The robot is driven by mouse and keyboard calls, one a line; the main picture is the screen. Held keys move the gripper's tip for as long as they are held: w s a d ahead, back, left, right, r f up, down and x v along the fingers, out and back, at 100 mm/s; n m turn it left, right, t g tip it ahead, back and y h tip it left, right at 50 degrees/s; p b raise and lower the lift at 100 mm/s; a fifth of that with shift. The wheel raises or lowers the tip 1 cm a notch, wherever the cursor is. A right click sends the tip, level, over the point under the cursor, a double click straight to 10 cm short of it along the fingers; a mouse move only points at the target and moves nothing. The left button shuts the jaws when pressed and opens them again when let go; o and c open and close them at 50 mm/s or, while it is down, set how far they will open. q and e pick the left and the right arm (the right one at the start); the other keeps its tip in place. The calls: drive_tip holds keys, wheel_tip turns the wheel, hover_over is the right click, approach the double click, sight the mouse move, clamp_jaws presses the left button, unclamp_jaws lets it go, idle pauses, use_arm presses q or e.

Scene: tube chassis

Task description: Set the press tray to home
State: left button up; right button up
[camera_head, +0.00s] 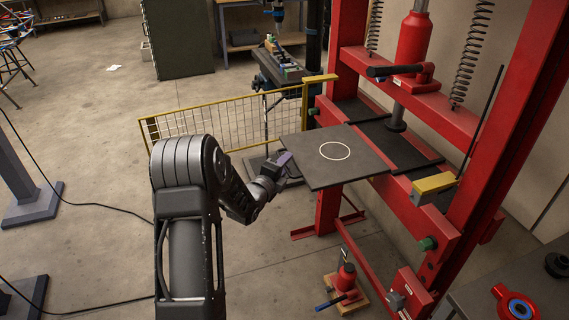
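The press tray (350,172) is a flat dark grey plate with a white ring drawn on it. It sticks out to the left from the bed of the red press (412,212), and its right part lies near the dark bed plates (397,143). My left gripper (287,162) is at the tray's left edge, at about tray height. Its fingers are small and partly hidden by the wrist, so I cannot tell whether they grip the edge. My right gripper is not in view.
A yellow mesh guard (225,128) stands behind my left arm. A red bottle jack (345,280) sits on the floor below the tray. A yellow-topped block (433,184) is on the press's right front. Open concrete floor lies to the left.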

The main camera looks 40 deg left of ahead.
use_arm(q)
clamp_jaws()
drive_tip(key=shift+s+f, duration=0.1)
drive_tip(key=shift+f, duration=0.05)
